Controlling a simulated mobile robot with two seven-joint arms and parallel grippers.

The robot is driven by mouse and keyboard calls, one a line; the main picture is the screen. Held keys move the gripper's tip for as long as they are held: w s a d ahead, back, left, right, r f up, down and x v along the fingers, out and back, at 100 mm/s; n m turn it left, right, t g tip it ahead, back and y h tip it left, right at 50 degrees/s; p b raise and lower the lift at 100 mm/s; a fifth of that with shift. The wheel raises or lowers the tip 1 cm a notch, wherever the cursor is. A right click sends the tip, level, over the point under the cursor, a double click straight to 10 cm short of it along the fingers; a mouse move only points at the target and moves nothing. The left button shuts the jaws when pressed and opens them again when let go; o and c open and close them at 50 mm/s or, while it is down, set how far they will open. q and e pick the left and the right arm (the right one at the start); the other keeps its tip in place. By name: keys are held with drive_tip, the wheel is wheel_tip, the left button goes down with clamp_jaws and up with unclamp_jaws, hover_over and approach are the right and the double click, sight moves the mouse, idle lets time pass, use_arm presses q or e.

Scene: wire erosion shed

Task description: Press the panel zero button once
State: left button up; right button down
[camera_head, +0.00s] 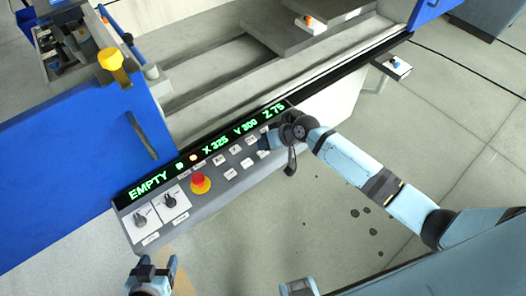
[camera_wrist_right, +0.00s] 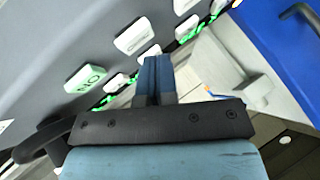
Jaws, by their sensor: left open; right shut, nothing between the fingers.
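The control panel (camera_head: 215,200) runs diagonally across the head view, with a green-lit display reading EMPTY, X 325, Y 300, Z 75. Several small white buttons (camera_head: 231,174) sit below the display; their labels are too small to read, so I cannot tell which is the zero button. My right gripper (camera_head: 264,143) is shut and empty over the right end of the panel, hiding some buttons. In the right wrist view its blue fingertips (camera_wrist_right: 154,60) are close to white buttons (camera_wrist_right: 134,36); contact cannot be told. My left gripper (camera_head: 155,264) is open and empty below the panel's left end.
A red emergency knob (camera_head: 200,183) and two black rotary knobs (camera_head: 170,201) are on the panel's left part. A green-marked button (camera_wrist_right: 86,77) shows in the right wrist view. The blue machine housing (camera_head: 70,165) stands behind.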

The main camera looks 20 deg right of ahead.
drive_tip(key=shift+f, duration=0.35)
drive_tip(key=shift+f, duration=0.35)
idle(0.6)
drive_tip(key=shift+r, duration=0.15)
drive_tip(key=shift+r+p, duration=0.6)
drive_tip(key=shift+r, duration=0.05)
drive_tip(key=shift+r, duration=0.1)
wheel_tip(320, 180, up, 5)
drive_tip(key=p, duration=0.4)
drive_tip(key=shift+p, duration=0.4)
idle(0.4)
